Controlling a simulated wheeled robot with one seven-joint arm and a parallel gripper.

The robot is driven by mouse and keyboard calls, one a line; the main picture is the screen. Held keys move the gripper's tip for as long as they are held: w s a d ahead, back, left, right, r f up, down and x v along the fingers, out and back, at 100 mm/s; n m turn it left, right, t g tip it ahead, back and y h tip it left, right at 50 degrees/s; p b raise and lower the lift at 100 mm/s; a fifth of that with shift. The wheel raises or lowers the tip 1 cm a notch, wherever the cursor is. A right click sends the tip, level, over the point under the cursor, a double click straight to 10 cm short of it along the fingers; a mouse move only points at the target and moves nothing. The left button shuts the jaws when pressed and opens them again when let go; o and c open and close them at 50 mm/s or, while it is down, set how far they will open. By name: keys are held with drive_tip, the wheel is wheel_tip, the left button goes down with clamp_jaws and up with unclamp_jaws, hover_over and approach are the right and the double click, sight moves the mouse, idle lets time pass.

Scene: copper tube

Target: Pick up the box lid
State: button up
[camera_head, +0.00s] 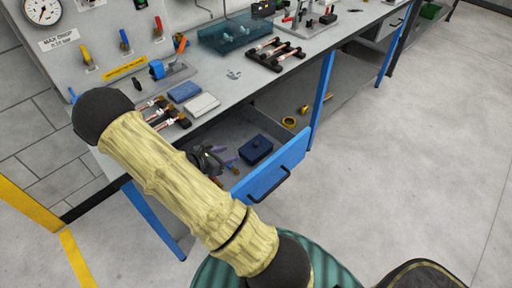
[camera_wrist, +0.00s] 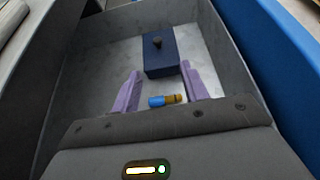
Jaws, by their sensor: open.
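A dark blue box (camera_head: 255,150) sits in the open drawer. In the wrist view the box (camera_wrist: 160,61) shows from above with a small dark knob (camera_wrist: 157,42) on its lid (camera_wrist: 170,50); the lid appears to be on the box. My gripper (camera_head: 231,164) is low inside the drawer, left of the box in the head view. In the wrist view its two purple fingers (camera_wrist: 160,68) are spread apart and empty, with their tips near the box's near edge. Whether they touch it I cannot tell.
A small blue and yellow object (camera_wrist: 166,100) lies in the drawer between the fingers. The drawer's blue front (camera_head: 272,172) and grey walls enclose the gripper. Above is the workbench, with copper tubes (camera_head: 277,52), a teal case (camera_head: 235,33) and small blocks (camera_head: 184,92).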

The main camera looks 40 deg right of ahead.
approach(255, 143)
drive_tip(key=d, duration=0.1)
drive_tip(key=d+f, duration=0.1)
drive_tip(key=shift+s+d+f, duration=0.25)
drive_tip(key=shift+s+d, duration=0.1)
drive_tip(key=shift+w+d+f, duration=0.1)
drive_tip(key=shift+d+f, duration=0.05)
drive_tip(key=shift+d, duration=0.05)
drive_tip(key=x, duration=0.2)
drive_tip(key=p+x, duration=0.1)
drive_tip(key=x, duration=0.2)
drive_tip(key=shift+w+d, duration=0.1)
drive_tip(key=shift+w, duration=0.15)
clamp_jaws()
